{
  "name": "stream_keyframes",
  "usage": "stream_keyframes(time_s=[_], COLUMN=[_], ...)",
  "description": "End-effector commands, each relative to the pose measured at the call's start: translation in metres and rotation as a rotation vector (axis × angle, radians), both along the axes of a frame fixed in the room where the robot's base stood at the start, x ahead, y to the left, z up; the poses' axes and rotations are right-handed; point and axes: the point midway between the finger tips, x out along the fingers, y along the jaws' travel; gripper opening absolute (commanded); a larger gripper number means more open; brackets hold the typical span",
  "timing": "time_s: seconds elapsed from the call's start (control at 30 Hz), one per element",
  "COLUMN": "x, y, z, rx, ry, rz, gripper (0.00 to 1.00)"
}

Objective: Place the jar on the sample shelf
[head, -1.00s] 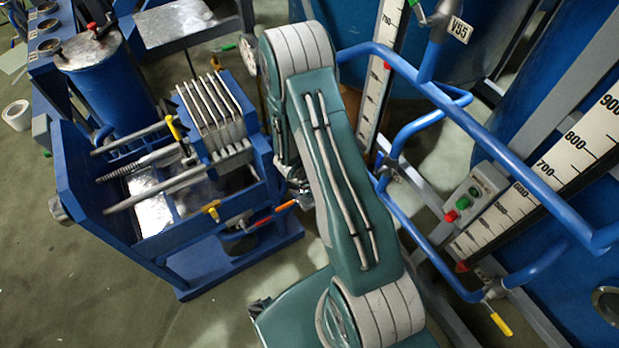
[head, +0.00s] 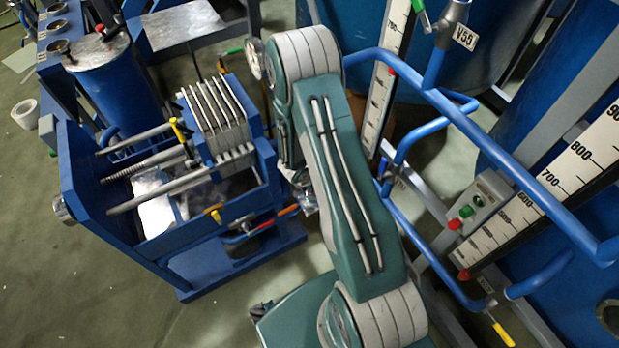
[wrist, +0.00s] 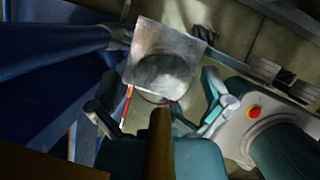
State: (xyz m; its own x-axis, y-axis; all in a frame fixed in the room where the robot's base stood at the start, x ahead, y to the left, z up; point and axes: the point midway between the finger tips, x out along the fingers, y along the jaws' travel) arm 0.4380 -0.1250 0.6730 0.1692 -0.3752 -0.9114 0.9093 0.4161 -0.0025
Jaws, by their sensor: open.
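My gripper (wrist: 163,104) is in the wrist view with its two teal and grey fingers spread wide apart. A square grey metal plate (wrist: 180,45) lies beyond the fingers, with a dark rounded patch on it that could be a shadow or an object. A brown upright shape (wrist: 160,150) stands between the fingers in the lower middle; I cannot tell what it is. I cannot make out the jar for certain in either view. In the head view my gripper is mostly hidden behind my arm. I cannot tell which surface is the sample shelf.
A blue filter press (head: 205,245) with metal plates and rods stands left of my arm. A blue tank (head: 105,85) and a flat metal table (head: 185,25) are behind it. Blue pipes (head: 470,125) and level scales (head: 500,230) crowd the right. Floor is clear at lower left.

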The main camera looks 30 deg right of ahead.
Motion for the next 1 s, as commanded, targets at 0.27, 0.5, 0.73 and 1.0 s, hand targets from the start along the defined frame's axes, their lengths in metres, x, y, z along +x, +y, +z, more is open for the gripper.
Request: stream_keyframes(time_s=[0.27, 0.5, 0.73, 1.0], x=[-0.008, -0.015, -0.019, -0.019], y=[0.019, 0.034, 0.041, 0.042], z=[0.045, 0.082, 0.100, 0.102], rx=[0.001, 0.001, 0.000, 0.000], ry=[-0.004, -0.004, -0.001, 0.002], rz=[0.002, 0.002, 0.000, 0.001], gripper=[1.00, 1.00, 1.00, 1.00])
